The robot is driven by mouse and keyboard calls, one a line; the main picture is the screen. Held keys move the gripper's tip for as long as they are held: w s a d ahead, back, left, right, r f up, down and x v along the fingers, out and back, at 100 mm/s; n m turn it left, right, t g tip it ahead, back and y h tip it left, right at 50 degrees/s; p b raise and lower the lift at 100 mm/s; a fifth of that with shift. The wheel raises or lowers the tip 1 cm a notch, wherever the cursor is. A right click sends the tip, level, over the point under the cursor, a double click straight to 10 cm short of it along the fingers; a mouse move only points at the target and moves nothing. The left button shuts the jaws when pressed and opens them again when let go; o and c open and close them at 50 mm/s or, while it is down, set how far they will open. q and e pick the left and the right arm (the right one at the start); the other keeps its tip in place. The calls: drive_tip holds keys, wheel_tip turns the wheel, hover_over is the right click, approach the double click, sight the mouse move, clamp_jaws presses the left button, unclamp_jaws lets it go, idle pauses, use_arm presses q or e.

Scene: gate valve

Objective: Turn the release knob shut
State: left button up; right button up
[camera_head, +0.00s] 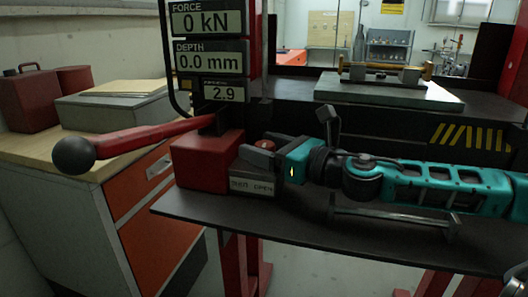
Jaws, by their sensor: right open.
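The release knob (265,144) is small and red, on top of a grey block with a label plate (252,186) on its front. The label text is too small to read surely. My right gripper (263,151), on the teal arm from the right, is open at the knob, with its dark fingers close around or beside it. I cannot tell whether the fingers touch the knob, and they partly hide it. A red press body (203,162) stands just left of the block.
A long red lever with a black ball end (73,155) reaches left from the press. Display panels (208,22) stand above it. A grey plate (388,92) with a brass-coloured rod lies behind my right arm. A dark handle bar (392,216) runs below the arm near the table edge (330,250).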

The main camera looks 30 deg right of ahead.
use_arm(q)
drive_tip(key=shift+w+d, duration=0.1)
use_arm(e)
drive_tip(key=shift+w, duration=0.1)
drive_tip(key=shift+c, duration=0.2)
drive_tip(key=c, duration=0.9)
drive_tip(key=shift+r+m+h+p, duration=0.3)
drive_tip(key=shift+h+p, duration=0.3)
drive_tip(key=shift+p, duration=0.25)
drive_tip(key=shift+t+h+p, duration=0.3)
drive_tip(key=shift+p, duration=0.1)
drive_tip(key=shift+c, duration=0.2)
drive_tip(key=shift+m, duration=0.3)
use_arm(q)
drive_tip(key=shift+s+a+r+y, duration=0.35)
drive_tip(key=shift+a+r, duration=0.25)
drive_tip(key=shift+a, duration=0.25)
use_arm(e)
drive_tip(key=shift+f+h, duration=0.25)
drive_tip(key=shift+h, duration=0.05)
